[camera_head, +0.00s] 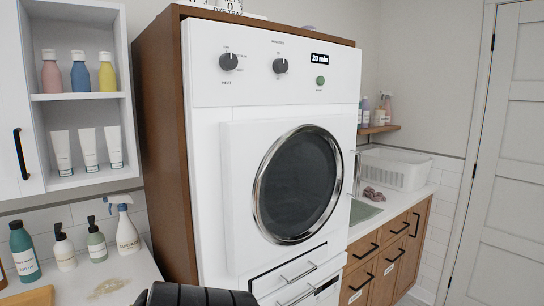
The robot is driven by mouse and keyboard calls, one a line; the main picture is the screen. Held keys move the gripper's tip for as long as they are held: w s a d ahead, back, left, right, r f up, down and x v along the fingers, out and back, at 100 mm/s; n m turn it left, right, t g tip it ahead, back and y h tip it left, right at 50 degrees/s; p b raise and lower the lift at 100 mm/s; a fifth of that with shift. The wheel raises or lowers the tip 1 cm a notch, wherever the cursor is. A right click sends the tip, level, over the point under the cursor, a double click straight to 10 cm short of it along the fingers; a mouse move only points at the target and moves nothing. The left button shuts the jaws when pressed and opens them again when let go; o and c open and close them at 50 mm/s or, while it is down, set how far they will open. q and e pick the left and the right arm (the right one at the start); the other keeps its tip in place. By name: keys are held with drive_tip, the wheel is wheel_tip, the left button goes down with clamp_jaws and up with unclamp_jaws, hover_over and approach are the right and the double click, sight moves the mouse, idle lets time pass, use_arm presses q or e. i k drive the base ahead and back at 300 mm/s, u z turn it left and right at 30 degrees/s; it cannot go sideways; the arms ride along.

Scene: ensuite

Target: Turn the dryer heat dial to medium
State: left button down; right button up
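The white dryer (215,150) stands in a brown wooden surround, its round dark door closed. Its top panel has two dark round dials. The left dial (228,61) has several small labels around it, and the right dial (280,66) has small print near it. Neither gripper is in view; a black part, probably of my arm, shows at the bottom edge, and nothing touches the dials.
Left of the dryer, a shelf (80,96) holds bottles and tubes. Below it, a counter (125,265) carries pump bottles and a spray bottle. To the right are a sink counter with a white basket (398,170) and a white door (505,150). The dial panel's front is unobstructed.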

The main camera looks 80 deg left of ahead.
sight(229, 61)
drive_tip(key=i, duration=1.15)
drive_tip(key=u, duration=3.85)
drive_tip(key=k, duration=1.3)
drive_tip(key=z, duration=0.15)
drive_tip(key=i, duration=1.7)
drive_tip(key=u, duration=0.5)
